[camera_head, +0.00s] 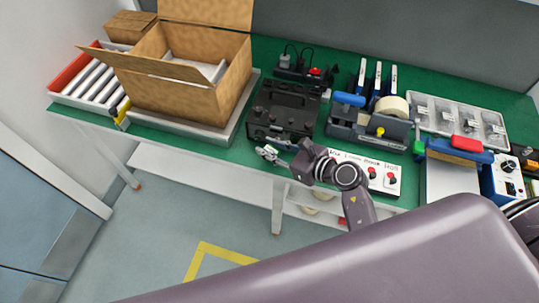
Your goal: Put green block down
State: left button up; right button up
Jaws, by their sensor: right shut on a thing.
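My right gripper (268,153) is over the front edge of the green tabletop (212,146), just in front of the black case. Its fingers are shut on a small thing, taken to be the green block. The block is too small and too close in colour to the tabletop to make out, and I cannot tell whether it touches the table. My left gripper is not in view.
An open cardboard box (195,85) stands left, beside a red-and-white roller tray (88,80). A black case (285,108), tape dispenser (366,120), white switch panel (372,170) and parts tray (455,118) crowd the right. A narrow bare strip runs along the front edge.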

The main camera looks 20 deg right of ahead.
notch_tip(320, 180, down, 4)
jog(key=shift+r, duration=0.25)
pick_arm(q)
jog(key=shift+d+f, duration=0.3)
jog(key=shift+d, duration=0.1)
pick_arm(e)
jog(key=shift+f, duration=0.2)
jog(key=shift+f+b, duration=0.15)
jog(key=shift+b, duration=0.25)
jog(key=o, duration=0.8)
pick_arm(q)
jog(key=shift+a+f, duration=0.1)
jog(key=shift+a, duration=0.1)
